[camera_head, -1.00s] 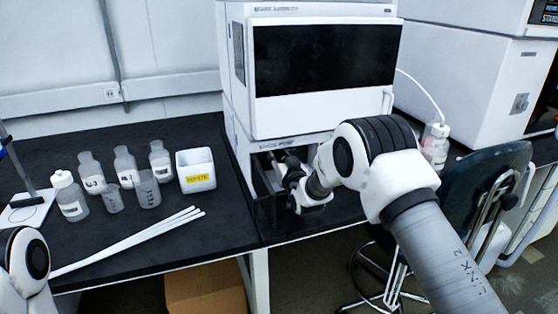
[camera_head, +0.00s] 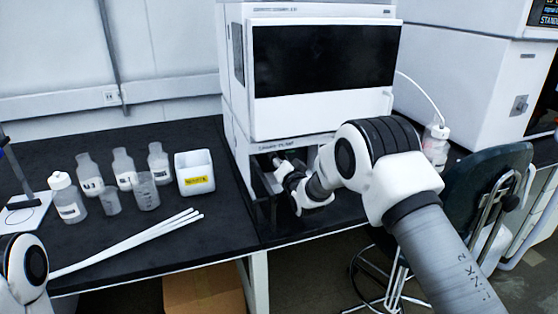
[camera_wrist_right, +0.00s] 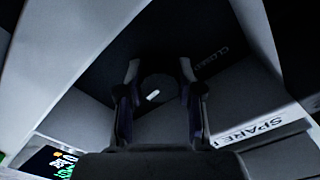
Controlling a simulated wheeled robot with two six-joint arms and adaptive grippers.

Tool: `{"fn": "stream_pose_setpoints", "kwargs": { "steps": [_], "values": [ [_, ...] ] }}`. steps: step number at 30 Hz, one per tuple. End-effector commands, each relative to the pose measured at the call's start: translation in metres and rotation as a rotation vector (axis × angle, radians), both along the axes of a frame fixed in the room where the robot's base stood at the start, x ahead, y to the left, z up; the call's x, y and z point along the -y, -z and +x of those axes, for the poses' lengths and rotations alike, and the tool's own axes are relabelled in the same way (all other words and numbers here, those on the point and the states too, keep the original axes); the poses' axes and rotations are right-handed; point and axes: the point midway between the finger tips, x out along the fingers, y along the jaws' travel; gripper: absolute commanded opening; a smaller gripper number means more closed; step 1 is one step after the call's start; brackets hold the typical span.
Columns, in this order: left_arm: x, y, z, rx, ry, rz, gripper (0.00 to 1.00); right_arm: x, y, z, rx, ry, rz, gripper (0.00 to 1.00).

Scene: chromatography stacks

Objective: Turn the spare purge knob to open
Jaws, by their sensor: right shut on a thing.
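The spare purge knob (camera_wrist_right: 157,88) is dark and round, with a short white mark lying slightly tilted on its face. The right wrist view shows it between the two fingers of my right gripper (camera_wrist_right: 159,78), which is shut on it. A "SPARE" label (camera_wrist_right: 268,126) shows on a pale edge at the right, partly cut off. Faint lettering that seems to read "CLOSED" (camera_wrist_right: 218,56) is on the dark panel up and right of the knob. In the head view my right gripper (camera_head: 276,162) reaches into the open bay under the instrument, and the knob is hidden. My left gripper is out of view.
The white instrument (camera_head: 325,118) stands above the bay, whose walls are close around my right gripper. Several bottles and beakers (camera_head: 147,192), a white labelled bin (camera_head: 195,173) and white rods (camera_head: 130,244) are on the black bench at left. A chair (camera_head: 478,195) stands at right.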

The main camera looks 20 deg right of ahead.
Motion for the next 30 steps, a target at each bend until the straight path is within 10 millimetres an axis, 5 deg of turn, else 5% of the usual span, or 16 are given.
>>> {"fn": "stream_pose_setpoints", "kwargs": {
  "steps": [9, 10, 12, 23, 30],
  "values": [
    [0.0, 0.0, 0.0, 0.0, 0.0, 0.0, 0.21, 0.0, 0.001, 0.0, -0.003, 0.0, 0.001, 0.01],
    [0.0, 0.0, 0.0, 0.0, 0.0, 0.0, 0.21, 0.0, 0.001, 0.0, -0.003, 0.0, 0.001, 0.39],
    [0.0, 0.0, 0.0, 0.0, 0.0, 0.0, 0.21, 0.0, 0.001, 0.0, -0.003, 0.0, 0.001, 0.61],
    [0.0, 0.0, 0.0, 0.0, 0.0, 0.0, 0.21, 0.0, 0.0, -0.003, -0.001, 0.0, 0.0, 0.61],
    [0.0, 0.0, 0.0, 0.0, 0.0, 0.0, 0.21, 0.002, 0.001, -0.048, -0.006, 0.001, 0.0, 0.61]
  ]
}}
